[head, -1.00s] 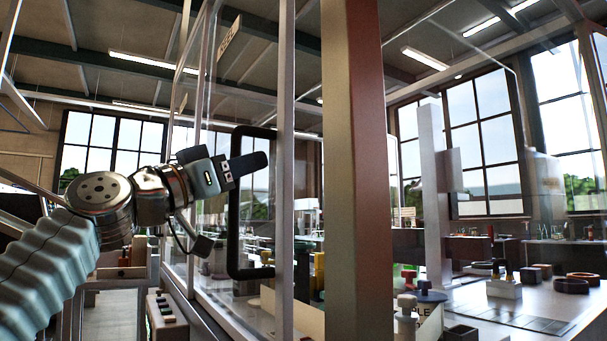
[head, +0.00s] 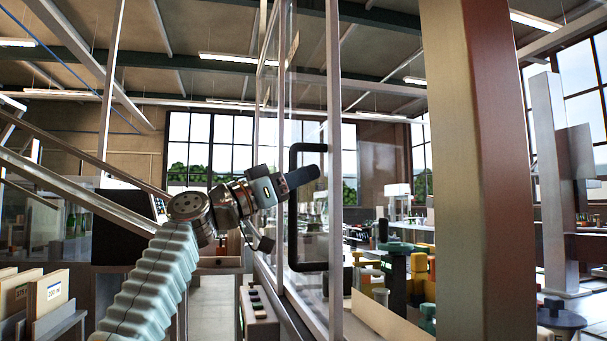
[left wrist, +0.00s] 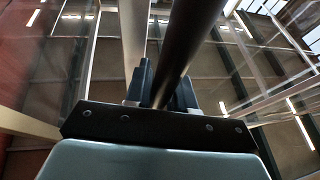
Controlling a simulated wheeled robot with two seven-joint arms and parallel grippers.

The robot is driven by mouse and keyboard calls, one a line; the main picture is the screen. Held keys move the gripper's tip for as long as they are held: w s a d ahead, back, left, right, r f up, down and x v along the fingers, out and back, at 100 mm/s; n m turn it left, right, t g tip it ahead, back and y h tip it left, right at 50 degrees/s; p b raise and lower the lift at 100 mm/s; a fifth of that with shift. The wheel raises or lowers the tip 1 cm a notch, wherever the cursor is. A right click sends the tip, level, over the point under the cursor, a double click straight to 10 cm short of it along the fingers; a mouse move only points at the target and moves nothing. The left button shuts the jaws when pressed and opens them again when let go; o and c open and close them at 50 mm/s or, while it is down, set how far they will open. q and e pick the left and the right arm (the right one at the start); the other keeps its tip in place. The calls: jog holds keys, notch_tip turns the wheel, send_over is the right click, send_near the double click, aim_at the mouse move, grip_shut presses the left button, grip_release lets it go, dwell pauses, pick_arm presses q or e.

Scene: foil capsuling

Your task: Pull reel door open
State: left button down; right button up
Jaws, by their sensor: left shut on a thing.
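The reel door is a clear panel with a pale upright frame (head: 335,215) in the middle of the head view. Its black D-shaped pull handle (head: 293,232) stands upright beside that frame. My left gripper (head: 303,178) is shut on the upper part of the handle. In the left wrist view the dark handle bar (left wrist: 190,38) passes between the fingers of my left gripper (left wrist: 160,85). The finger tips are partly hidden by the bar. My right gripper is in neither view.
A thick brown-grey pillar (head: 475,190) stands right of the door. Behind the glass are yellow and green-topped items (head: 419,270). A box with several buttons (head: 258,312) sits below my left arm. Cards in a rack (head: 45,295) stand at the lower left.

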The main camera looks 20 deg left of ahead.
pick_arm(q)
jog(key=c, duration=1.1)
grip_release()
jog(key=shift+o, duration=0.2)
jog(key=b+v, duration=0.7)
jog(key=v, duration=0.6)
jog(key=shift+s+a+f+b, duration=0.2)
jog(key=shift+s+b, duration=0.05)
jog(key=shift+b, duration=0.05)
